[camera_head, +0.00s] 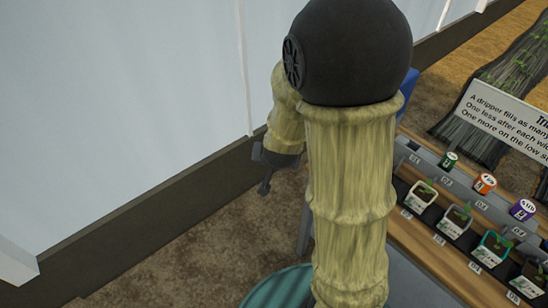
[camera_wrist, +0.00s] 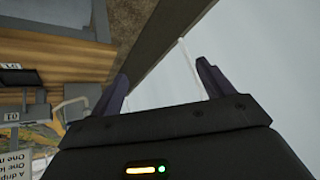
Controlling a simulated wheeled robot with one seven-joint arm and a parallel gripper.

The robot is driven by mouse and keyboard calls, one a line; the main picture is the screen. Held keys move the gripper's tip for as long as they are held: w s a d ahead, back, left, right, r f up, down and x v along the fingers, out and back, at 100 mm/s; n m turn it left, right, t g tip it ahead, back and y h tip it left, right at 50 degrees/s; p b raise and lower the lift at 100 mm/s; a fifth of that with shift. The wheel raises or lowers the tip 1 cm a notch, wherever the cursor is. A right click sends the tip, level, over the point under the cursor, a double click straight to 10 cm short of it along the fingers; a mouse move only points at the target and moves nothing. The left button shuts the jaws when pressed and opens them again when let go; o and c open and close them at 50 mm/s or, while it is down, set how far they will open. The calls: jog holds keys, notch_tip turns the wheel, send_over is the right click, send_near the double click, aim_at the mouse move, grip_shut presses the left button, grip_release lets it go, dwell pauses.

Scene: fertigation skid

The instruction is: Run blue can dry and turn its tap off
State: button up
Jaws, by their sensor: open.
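My gripper (camera_wrist: 162,82) is open in the wrist view, with nothing between its two dark fingers. Beyond the fingers are a pale wall and a dark band. In the head view my gripper (camera_head: 264,170) hangs to the left of my arm, over bare brown ground and apart from the bench. A small piece of something blue (camera_head: 409,83) shows behind my arm's upper part. I cannot tell whether it is the blue can. My arm hides most of it. No tap can be made out in either view.
A wooden bench (camera_head: 424,246) at the right holds several labelled seedling pots (camera_head: 457,221). Small green, orange (camera_head: 485,183) and purple (camera_head: 523,209) cups stand behind them. A printed sign (camera_head: 507,118) stands further back. A pale wall (camera_head: 130,90) with a dark base runs along the left.

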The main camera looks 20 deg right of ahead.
jog(key=shift+w, duration=0.15)
jog(key=c, duration=1)
jog(key=w+d+r+m+t+h, duration=0.1)
jog(key=w+d+r+m+h, duration=0.1)
jog(key=w+d+h, duration=0.3)
jog(key=w+d+r+m+t+h+p, duration=0.1)
jog(key=w+d+r+m, duration=0.15)
jog(key=w, duration=0.55)
jog(key=w+d+r+m+t+h, duration=0.1)
jog(key=w+d+r+m+h, duration=0.1)
jog(key=w+d+h, duration=0.3)
jog(key=w+d+m+g+h+p, duration=0.1)
jog(key=w+d+m+g+h, duration=0.1)
jog(key=d+m+g+h, duration=0.25)
jog(key=s+a+f+m+g, duration=0.1)
jog(key=s+f+m+g, duration=0.3)
jog(key=g, duration=0.7)
jog(key=shift+s+a+f+m+p, duration=0.15)
jog(key=shift+s+f+m+p, duration=0.2)
jog(key=shift+s+m, duration=0.55)
jog(key=shift+r+g, duration=0.1)
jog(key=shift+g, duration=0.25)
